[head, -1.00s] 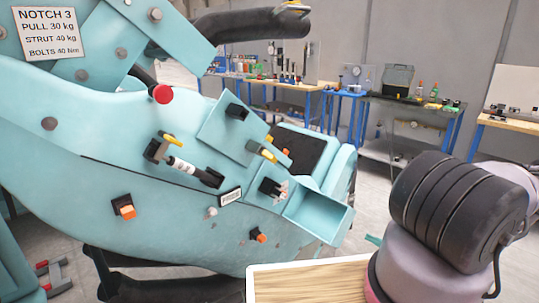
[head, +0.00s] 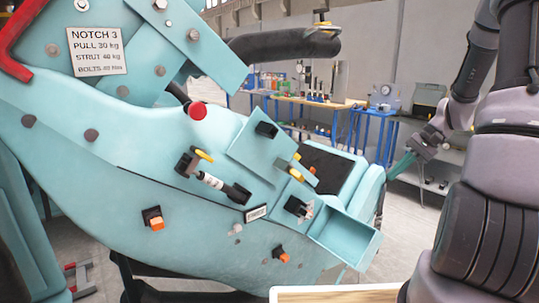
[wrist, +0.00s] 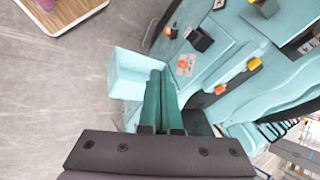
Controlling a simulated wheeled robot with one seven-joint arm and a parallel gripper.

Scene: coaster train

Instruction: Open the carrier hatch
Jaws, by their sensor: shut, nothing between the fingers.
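The teal carrier (head: 130,165) fills the left and middle of the head view. A square teal panel (head: 256,155), probably the hatch, lies tilted on its side, with a black block (head: 266,129) near its top and a yellow-tipped latch (head: 296,170) at its right edge. It looks closed against the body. My gripper (head: 398,168) is shut and empty, right of the carrier and apart from the panel in the picture. In the wrist view its green fingers (wrist: 160,97) lie together, beside a teal open box (wrist: 135,72); contact cannot be told.
The open teal box (head: 345,238) juts from the carrier's lower right. A black-and-silver strut with a yellow lever (head: 212,181), a red knob (head: 197,111) and orange knobs (head: 155,223) stick out from its side. A wooden-topped table (head: 335,296) is at the bottom. Workbenches stand behind.

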